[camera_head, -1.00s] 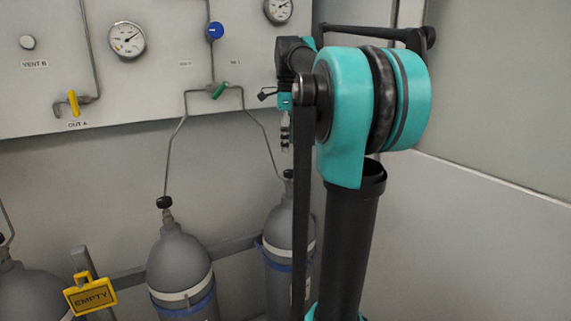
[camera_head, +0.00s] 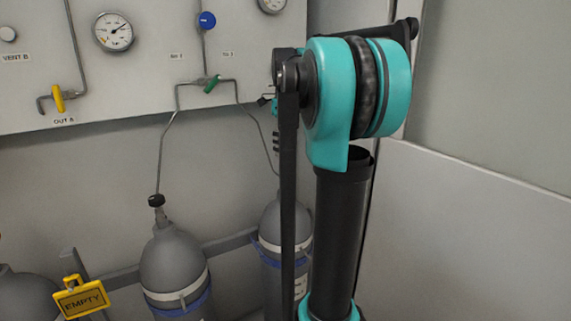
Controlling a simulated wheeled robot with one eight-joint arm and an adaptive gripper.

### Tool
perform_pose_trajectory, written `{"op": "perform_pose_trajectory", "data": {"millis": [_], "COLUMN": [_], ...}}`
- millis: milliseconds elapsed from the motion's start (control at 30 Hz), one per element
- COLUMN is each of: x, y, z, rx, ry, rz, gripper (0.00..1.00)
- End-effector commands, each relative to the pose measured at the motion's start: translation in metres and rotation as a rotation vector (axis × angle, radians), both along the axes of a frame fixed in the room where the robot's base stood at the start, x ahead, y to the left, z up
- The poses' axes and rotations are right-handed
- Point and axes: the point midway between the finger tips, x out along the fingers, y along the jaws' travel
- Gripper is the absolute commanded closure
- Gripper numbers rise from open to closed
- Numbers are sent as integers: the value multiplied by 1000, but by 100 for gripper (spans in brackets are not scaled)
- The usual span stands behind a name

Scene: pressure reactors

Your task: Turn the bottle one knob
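I cannot read which bottle is number one. A green-handled valve (camera_head: 212,84) joins the two pipes from the bottles, with small unclear labels above it. My gripper (camera_head: 276,142) is mostly hidden behind my arm. Only small dark parts show, above the right bottle, and I cannot see whether it is open or touches anything.
The wall panel carries a gauge (camera_head: 114,32), a blue knob (camera_head: 207,20) and a yellow valve handle (camera_head: 58,98). A yellow EMPTY sign (camera_head: 81,297) hangs at lower left beside a third bottle (camera_head: 25,296). A rail (camera_head: 228,242) runs behind the bottles. A plain side wall stands at right.

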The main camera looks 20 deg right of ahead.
Motion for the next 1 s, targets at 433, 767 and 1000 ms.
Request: {"op": "perform_pose_trajectory", "data": {"millis": [433,767,1000], "x": [0,0,0], "y": [0,0,0], "z": [-58,-61,-61], "rx": [0,0,0], "ry": [0,0,0], "rz": [0,0,0], "gripper": [42,42,72]}}
